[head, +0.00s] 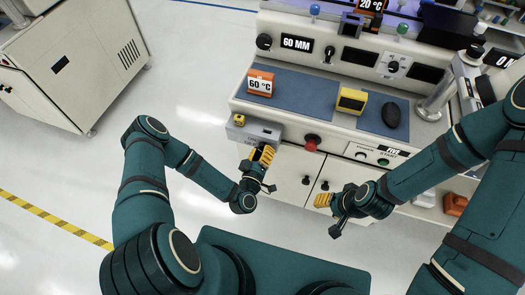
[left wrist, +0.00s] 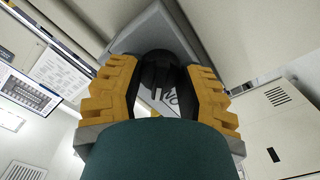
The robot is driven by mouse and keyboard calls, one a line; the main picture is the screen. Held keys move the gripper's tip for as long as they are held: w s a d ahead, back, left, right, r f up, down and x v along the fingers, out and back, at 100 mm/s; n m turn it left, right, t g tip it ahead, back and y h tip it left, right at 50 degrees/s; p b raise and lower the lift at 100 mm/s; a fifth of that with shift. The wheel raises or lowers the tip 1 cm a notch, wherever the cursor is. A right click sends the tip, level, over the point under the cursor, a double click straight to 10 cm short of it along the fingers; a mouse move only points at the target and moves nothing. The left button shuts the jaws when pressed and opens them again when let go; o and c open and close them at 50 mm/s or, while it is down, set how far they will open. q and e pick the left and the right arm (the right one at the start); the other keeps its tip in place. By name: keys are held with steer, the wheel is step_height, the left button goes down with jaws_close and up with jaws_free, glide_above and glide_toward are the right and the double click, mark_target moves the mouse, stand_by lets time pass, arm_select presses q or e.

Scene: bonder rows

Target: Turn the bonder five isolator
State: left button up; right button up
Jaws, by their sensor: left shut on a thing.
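The isolator is a black rotary knob (left wrist: 160,72) on a grey box (head: 256,130) at the left front corner of the bonder bench. A white plate with part of the word ON shows behind the knob in the left wrist view. My left gripper (head: 264,156) is at the box's front, its yellow fingers on both sides of the knob and shut on it. In the head view the gripper hides the knob. My right gripper (head: 323,201) is apart from it, in front of the bench's cabinet doors, with nothing seen in it; its finger gap is not clear.
A red button (head: 312,142) juts from the bench front right of the grey box. A beige cabinet (head: 75,60) stands far left. Floor between is clear.

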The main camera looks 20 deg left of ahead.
arm_select(q)
steer(key=shift+w+r, duration=0.1)
steer(key=o, duration=1.2)
steer(key=shift+d, duration=0.1)
steer(key=shift+o, duration=0.2)
steer(key=s, duration=1.2)
steer(key=shift+a, duration=0.25)
